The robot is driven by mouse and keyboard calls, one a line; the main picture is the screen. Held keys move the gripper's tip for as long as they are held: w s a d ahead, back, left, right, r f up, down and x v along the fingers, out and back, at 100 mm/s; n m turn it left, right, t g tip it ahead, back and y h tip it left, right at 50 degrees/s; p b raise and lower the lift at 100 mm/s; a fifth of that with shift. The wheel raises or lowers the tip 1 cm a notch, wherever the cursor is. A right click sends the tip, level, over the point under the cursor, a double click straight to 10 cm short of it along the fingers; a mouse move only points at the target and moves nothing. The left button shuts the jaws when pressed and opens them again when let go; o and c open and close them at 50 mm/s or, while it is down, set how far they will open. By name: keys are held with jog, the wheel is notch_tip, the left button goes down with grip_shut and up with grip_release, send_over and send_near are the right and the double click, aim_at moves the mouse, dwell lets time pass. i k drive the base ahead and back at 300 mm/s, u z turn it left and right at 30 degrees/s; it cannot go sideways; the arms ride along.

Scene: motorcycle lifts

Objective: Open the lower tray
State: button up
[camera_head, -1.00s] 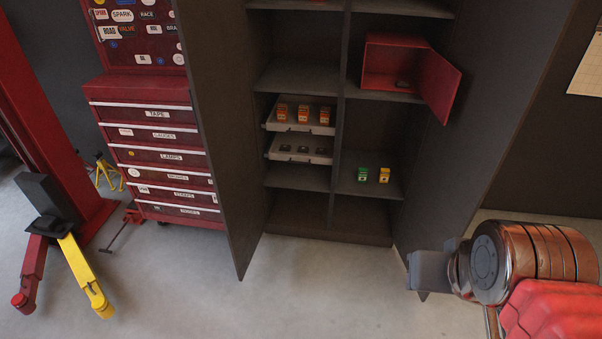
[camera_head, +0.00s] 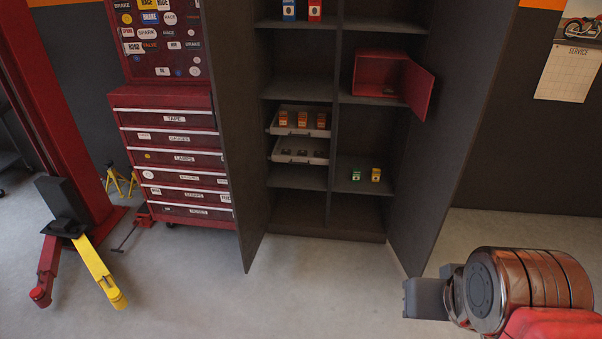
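The lower tray (camera_head: 318,159) is a shallow pale grey tray in the left column of the open dark cabinet. It holds several small dark items. Its front edge sits a little forward of the shelving, but I cannot tell how far out it is. The upper tray (camera_head: 319,132) is right above it and holds orange-and-white boxes. My arm shows only at the lower right, with copper-coloured and red parts and a grey block. It is well apart from the trays in the picture. No gripper fingers can be made out.
The cabinet doors stand open, left (camera_head: 233,130) and right (camera_head: 440,150). A red box (camera_head: 420,88) with an open door is on a right shelf, above green and yellow boxes (camera_head: 376,174). A red drawer chest (camera_head: 172,105) and a lift with a yellow arm (camera_head: 100,273) stand left. The floor ahead is clear.

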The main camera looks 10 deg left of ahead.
aim_at(311, 144)
jog(key=k, duration=0.25)
jog(key=z, duration=0.05)
jog(key=i, duration=2.05)
jog(key=u, duration=0.8)
jog(key=i, duration=0.55)
jog(key=u, duration=0.75)
jog(key=i, duration=0.45)
jog(key=u, duration=0.25)
